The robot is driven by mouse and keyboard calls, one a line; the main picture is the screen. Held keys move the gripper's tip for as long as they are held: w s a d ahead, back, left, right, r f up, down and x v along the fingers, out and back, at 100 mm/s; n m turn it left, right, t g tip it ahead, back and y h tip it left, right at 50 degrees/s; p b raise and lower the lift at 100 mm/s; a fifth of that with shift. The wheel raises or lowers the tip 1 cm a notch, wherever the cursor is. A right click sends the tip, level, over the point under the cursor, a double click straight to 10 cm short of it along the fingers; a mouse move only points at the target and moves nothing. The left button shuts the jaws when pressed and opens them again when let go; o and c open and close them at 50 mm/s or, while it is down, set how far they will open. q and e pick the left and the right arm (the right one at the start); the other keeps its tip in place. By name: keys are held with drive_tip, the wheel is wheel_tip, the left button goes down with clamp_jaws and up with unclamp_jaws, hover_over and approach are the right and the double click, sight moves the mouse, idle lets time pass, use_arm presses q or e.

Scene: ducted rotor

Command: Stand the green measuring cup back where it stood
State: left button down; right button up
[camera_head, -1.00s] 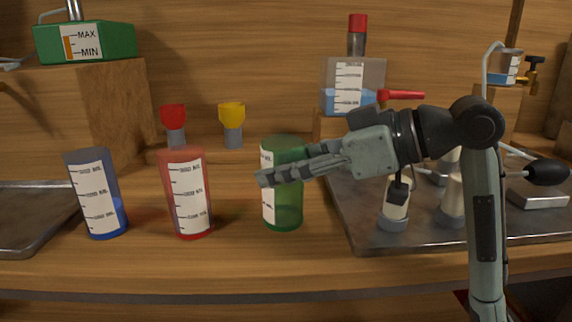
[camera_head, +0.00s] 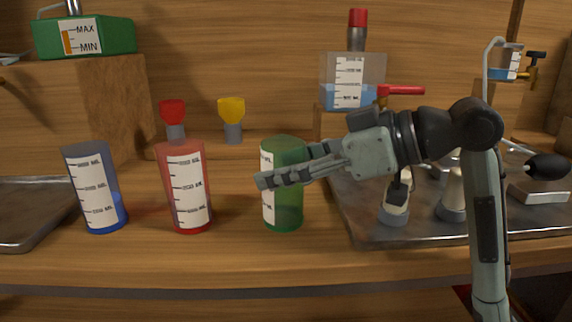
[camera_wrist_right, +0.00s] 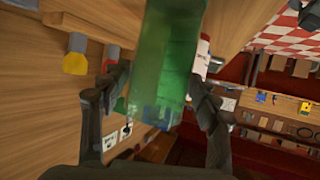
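The green measuring cup (camera_head: 287,205) stands upright at the front of the wooden bench, right of the red cup. It fills the middle of the right wrist view (camera_wrist_right: 168,60). My right gripper (camera_head: 284,166) reaches in from the right and is shut on the cup, one finger across its front and the other partly hidden behind it. In the wrist view the fingers (camera_wrist_right: 160,88) press against both sides. I cannot tell whether the cup's base touches the bench. My left gripper is not in view.
The red cup (camera_head: 183,160) and the blue cup (camera_head: 83,160) stand to the left. Red (camera_head: 173,112) and yellow (camera_head: 232,110) funnel-topped pieces stand behind. A metal tray (camera_head: 365,215) with several parts lies right, another tray (camera_head: 30,235) left. Bare bench separates the red and green cups.

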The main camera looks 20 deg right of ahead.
drive_tip(key=shift+o, duration=0.8)
drive_tip(key=v, duration=1.2)
